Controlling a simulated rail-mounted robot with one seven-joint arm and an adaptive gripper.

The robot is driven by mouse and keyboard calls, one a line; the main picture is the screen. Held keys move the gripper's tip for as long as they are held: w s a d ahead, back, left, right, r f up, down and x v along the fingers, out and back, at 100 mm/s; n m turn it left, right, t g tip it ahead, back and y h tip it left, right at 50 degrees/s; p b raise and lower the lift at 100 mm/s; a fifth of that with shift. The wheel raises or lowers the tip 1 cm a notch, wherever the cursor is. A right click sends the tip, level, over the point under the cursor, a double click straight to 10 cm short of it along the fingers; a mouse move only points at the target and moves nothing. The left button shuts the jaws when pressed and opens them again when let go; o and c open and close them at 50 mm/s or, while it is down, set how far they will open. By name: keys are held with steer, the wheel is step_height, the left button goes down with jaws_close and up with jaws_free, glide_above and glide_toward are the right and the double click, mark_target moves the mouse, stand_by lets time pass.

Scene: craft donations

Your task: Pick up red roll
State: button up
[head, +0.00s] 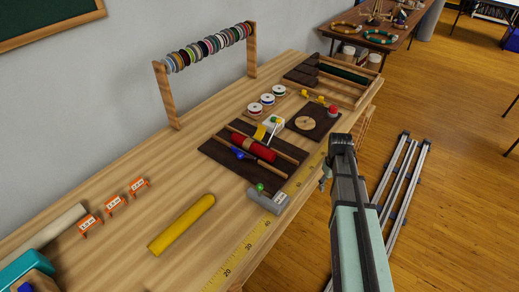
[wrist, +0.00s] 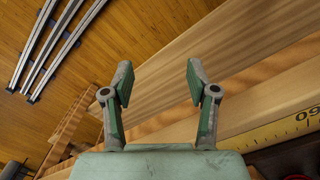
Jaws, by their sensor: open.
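The red roll (head: 254,148) lies on a dark board (head: 226,166) on the wooden table, between two thin wooden rods, in the head view. A yellow tool and a white block stand close behind it. My gripper is at the table's right edge, to the right of the red roll and apart from it; its fingertips are hard to make out in the head view. In the wrist view my gripper (wrist: 158,82) is open and empty, with the table edge and floor beyond it. The red roll is not clearly seen in the wrist view.
A yellow roll (head: 181,224) lies at the front of the table. A spool rack (head: 208,45) stands at the back. Rails (head: 402,180) lie on the floor at right.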

steer(key=w+r+t, duration=0.1)
steer(key=w+r, duration=0.4)
steer(key=r, duration=0.2)
steer(key=w+a+r+n, duration=0.1)
steer(key=a+r, duration=0.1)
steer(key=a, duration=0.1)
steer(key=w+a+r+n+y+b, duration=0.1)
steer(key=a+r, duration=0.1)
steer(key=a, duration=0.2)
steer(key=w+a+r+n+t+b, duration=0.1)
steer(key=a+r, duration=0.1)
steer(key=a, duration=0.2)
steer(key=shift+w+a+r+n+y, duration=0.2)
steer(key=shift+n+y, duration=0.1)
steer(key=shift+y, duration=0.1)
steer(key=a+r+n+y+b, duration=0.15)
steer(key=a+r+n, duration=0.25)
steer(key=a+r, duration=0.75)
steer(key=p, duration=0.3)
glide_toward(256, 144)
steer(key=shift+t+y, duration=0.3)
steer(key=shift+y, duration=0.05)
steer(key=x, duration=0.6)
steer(key=shift+s+d+f, duration=0.1)
steer(key=shift+d+f, duration=0.05)
steer(key=shift+f, duration=0.05)
steer(key=shift+p+x, duration=0.85)
steer(key=shift+x, duration=1.85)
steer(key=shift+c, duration=0.4)
